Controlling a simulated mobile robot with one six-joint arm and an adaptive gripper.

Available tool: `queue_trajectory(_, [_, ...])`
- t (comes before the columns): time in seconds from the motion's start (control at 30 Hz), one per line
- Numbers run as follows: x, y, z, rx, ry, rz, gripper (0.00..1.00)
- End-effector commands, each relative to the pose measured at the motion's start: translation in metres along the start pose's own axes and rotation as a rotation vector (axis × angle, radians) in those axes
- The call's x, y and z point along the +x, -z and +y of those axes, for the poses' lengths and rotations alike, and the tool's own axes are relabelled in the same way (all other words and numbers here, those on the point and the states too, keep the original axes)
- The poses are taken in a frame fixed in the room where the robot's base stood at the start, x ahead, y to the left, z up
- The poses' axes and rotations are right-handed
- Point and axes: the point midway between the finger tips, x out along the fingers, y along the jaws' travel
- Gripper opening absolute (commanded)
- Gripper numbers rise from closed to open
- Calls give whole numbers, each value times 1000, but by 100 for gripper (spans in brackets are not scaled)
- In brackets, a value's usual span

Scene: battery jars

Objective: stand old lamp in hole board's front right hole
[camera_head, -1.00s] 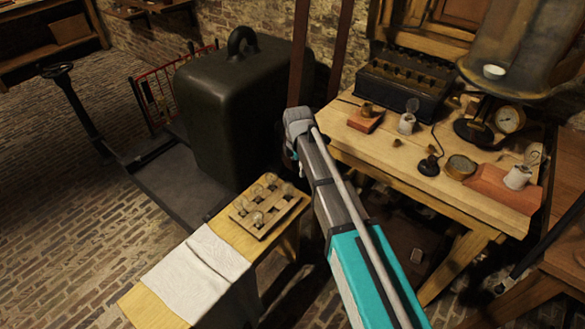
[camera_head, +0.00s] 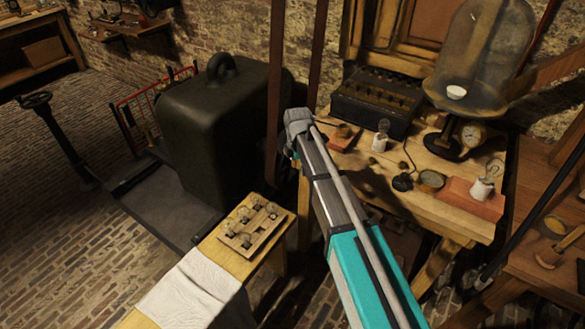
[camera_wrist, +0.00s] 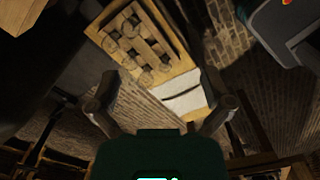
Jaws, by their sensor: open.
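The hole board (camera_head: 247,243) is a small pale wooden block on a narrow bench. Several round glass lamps stand in it, and some dark holes look empty. The board also shows in the wrist view (camera_wrist: 118,22), beyond my fingers. On the worktable, one clear lamp stands in a white socket (camera_head: 381,137) and another stands on a red-brown base (camera_head: 484,184). I cannot tell which lamp is the old lamp.
A white cloth (camera_head: 190,288) covers the near part of the narrow bench. A large dark case (camera_head: 210,135) stands behind it. The worktable (camera_head: 400,205) holds a dark battery box (camera_head: 375,100), a glass bell jar (camera_head: 480,60) and a gauge. Brick floor is open at the left.

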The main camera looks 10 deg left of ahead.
Motion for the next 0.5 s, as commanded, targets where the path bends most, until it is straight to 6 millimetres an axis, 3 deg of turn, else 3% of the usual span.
queue_trajectory(0.2, [-12,-10,1,0,0,0,100])
queue_trajectory(0.5, [-14,-13,1,0,0,0,100])
